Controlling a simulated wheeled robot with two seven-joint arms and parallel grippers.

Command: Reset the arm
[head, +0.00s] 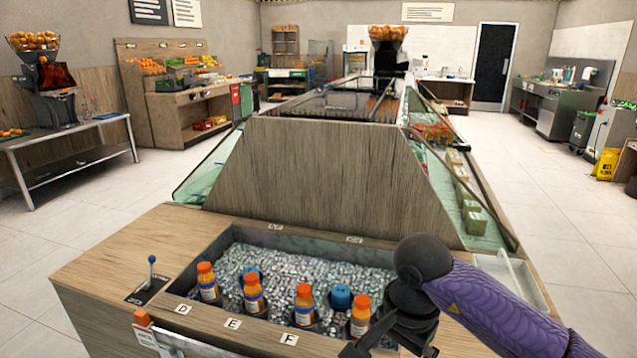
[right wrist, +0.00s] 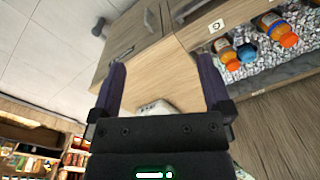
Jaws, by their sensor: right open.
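My right arm comes in from the right in the head view, in a purple sleeve. Its dark wrist (head: 412,300) is over the right front corner of the ice bin (head: 300,238), and the gripper is largely cut off by the bottom edge. In the right wrist view my right gripper (right wrist: 162,64) is open, its two purple fingers wide apart with nothing held between them. A wooden counter surface (right wrist: 150,75) shows behind them. My left gripper is not in view.
Orange-capped juice bottles (head: 208,284) stand in the ice in a row behind labels D, E and F. Blue caps (head: 340,296) show among them. A small lever (head: 151,272) stands on the counter's left. A pale tray (head: 510,275) lies right of the bin. Open floor lies on both sides.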

